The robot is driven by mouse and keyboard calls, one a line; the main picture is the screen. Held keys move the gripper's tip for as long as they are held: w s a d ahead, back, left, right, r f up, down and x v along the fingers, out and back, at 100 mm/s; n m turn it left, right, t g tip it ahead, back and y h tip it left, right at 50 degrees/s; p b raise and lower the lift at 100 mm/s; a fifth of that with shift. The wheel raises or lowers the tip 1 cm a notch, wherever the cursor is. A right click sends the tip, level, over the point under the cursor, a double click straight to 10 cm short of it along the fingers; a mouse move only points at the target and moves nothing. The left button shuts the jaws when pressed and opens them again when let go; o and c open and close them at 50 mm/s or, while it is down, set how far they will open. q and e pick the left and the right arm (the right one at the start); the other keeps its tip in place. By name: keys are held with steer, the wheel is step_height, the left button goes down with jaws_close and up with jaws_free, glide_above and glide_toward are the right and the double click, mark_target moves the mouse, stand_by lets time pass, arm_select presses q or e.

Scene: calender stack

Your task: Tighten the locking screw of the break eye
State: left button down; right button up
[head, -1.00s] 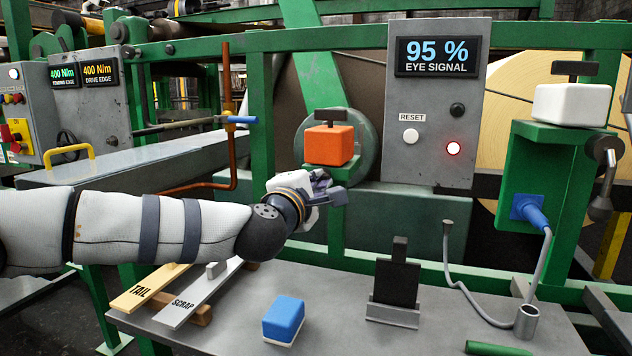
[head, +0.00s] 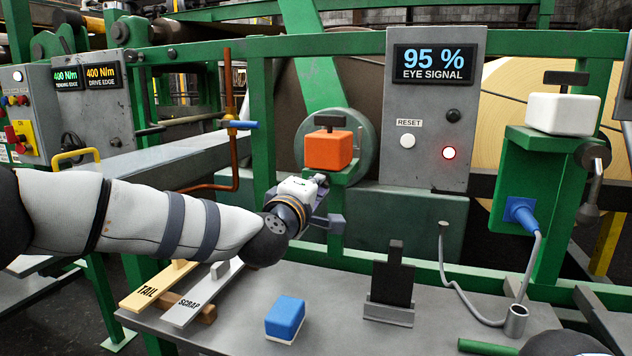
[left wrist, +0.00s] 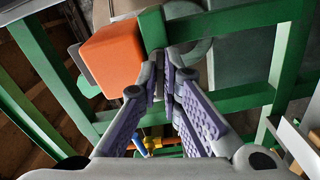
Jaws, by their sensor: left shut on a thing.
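The orange break eye (head: 329,149), a block with a dark bar on top, sits on a green bracket (head: 350,172) before a round grey-green disc. It also shows in the left wrist view (left wrist: 112,58). My left gripper (head: 328,212) is just below and in front of the eye, at the bracket. In the left wrist view the purple-padded fingers (left wrist: 170,85) close in beside the green bracket arm. They are shut on a small part there, taken as the locking screw; it is mostly hidden by the fingers. My right gripper is not in view.
A grey panel (head: 436,130) reads 95 % eye signal, with a reset button and a lit red lamp. A white block (head: 562,113) stands on a green post at right. The table (head: 345,335) holds a blue block (head: 285,318), a black stand (head: 392,280) and labelled bars.

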arm_select(q)
steer(key=shift+r+m+p, duration=0.15)
steer(key=shift+m+p, duration=0.15)
steer(key=shift+m, duration=0.9)
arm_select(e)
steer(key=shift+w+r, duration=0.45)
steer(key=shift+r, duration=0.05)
arm_select(q)
steer(key=c, duration=1.8)
jaws_free()
steer(key=shift+o, duration=0.2)
steer(key=v, duration=1.2)
